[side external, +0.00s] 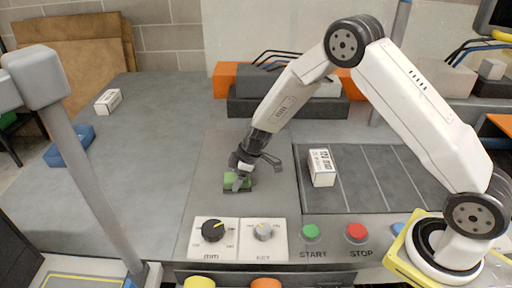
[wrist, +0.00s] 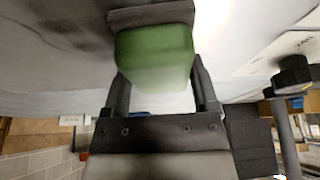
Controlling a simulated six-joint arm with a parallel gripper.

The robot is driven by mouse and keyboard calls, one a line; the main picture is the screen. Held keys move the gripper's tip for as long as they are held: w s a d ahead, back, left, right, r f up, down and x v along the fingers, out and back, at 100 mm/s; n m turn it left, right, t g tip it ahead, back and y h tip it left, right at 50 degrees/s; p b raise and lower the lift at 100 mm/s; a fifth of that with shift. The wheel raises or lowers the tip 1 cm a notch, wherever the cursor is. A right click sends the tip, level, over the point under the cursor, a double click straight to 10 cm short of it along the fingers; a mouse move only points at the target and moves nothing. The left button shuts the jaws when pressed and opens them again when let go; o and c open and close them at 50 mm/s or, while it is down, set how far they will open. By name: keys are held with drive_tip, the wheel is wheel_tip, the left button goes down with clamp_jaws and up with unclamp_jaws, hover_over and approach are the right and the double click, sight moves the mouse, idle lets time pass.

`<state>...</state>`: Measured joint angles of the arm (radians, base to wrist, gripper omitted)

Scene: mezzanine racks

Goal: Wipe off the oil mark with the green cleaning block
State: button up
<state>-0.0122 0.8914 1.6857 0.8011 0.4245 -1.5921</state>
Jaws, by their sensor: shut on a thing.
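The green cleaning block (side external: 231,182) is low over the grey panel in the side view. It shows large in the wrist view (wrist: 155,55), with a dark grey layer (wrist: 150,15) on its far side. My gripper (side external: 243,176) is shut on the block; its two fingers (wrist: 161,80) lie along the block's sides. I cannot tell whether the block touches the surface. A dark smudge, perhaps the oil mark (wrist: 62,30), shows on the pale surface left of the block in the wrist view. I cannot make out a mark in the side view.
A white box (side external: 321,167) stands right of my gripper on the slatted section (side external: 375,170). Knobs (side external: 214,230), a green START button (side external: 311,231) and a red STOP button (side external: 357,232) line the front. The grey bench at left (side external: 150,150) is mostly clear.

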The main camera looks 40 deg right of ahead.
drive_tip(key=shift+w+d, duration=3.85)
drive_tip(key=shift+d, duration=0.1)
drive_tip(key=shift+s+d, duration=0.9)
drive_tip(key=shift+s+a, duration=4.2)
drive_tip(key=shift+a, duration=0.1)
drive_tip(key=shift+w+d, duration=4.15)
drive_tip(key=shift+d, duration=0.05)
drive_tip(key=shift+w+d+r, duration=0.1)
drive_tip(key=shift+r, duration=0.05)
wheel_tip(320, 180, up, 8)
